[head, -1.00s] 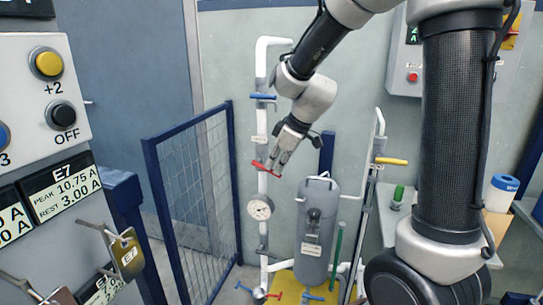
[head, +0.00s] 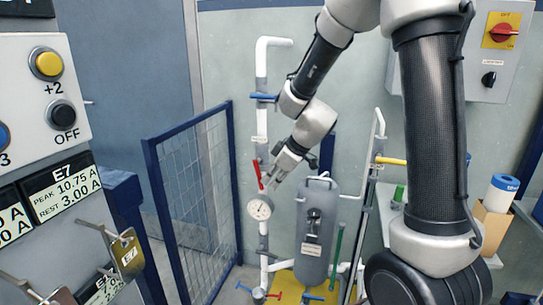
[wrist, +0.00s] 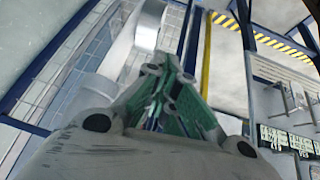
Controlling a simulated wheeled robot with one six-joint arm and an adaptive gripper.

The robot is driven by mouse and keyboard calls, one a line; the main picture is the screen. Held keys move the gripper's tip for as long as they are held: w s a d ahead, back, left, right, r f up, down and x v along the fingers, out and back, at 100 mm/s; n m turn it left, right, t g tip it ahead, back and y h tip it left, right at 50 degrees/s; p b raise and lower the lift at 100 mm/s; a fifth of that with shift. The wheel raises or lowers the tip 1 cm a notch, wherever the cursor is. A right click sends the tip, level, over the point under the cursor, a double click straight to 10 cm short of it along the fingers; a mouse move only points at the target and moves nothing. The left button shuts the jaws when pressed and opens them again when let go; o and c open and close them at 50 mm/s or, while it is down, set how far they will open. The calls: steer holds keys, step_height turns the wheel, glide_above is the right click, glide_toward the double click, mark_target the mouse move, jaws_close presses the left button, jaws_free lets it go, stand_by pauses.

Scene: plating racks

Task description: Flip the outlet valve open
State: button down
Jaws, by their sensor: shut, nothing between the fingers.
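A white vertical pipe (head: 262,62) against the back wall carries a red lever valve (head: 257,171). Its red lever now stands nearly upright, about in line with the pipe, just above a round gauge (head: 260,208). My gripper (head: 267,183) is shut and empty, with its fingertips close to the lever's lower right side; whether they touch it I cannot tell. In the wrist view my green-padded fingers (wrist: 163,95) are close together. The lever cannot be made out in that view. The tags on the pipe are too small to read, so no valve shows as the outlet by label.
A blue lever (head: 263,96) lies crosswise higher on the pipe. A grey tank (head: 317,232) stands right of it, with a yellow lever (head: 391,160) beyond. A blue mesh fence (head: 196,185) stands left. More small red and blue handles sit low near the floor.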

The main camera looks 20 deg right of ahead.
steer(key=shift+w+a+f+t+y, duration=0.4)
steer(key=shift+a+f+y, duration=0.15)
steer(key=shift+f+y, duration=0.1)
steer(key=shift+a, duration=0.1)
stand_by(0.4)
steer(key=shift+f, duration=0.15)
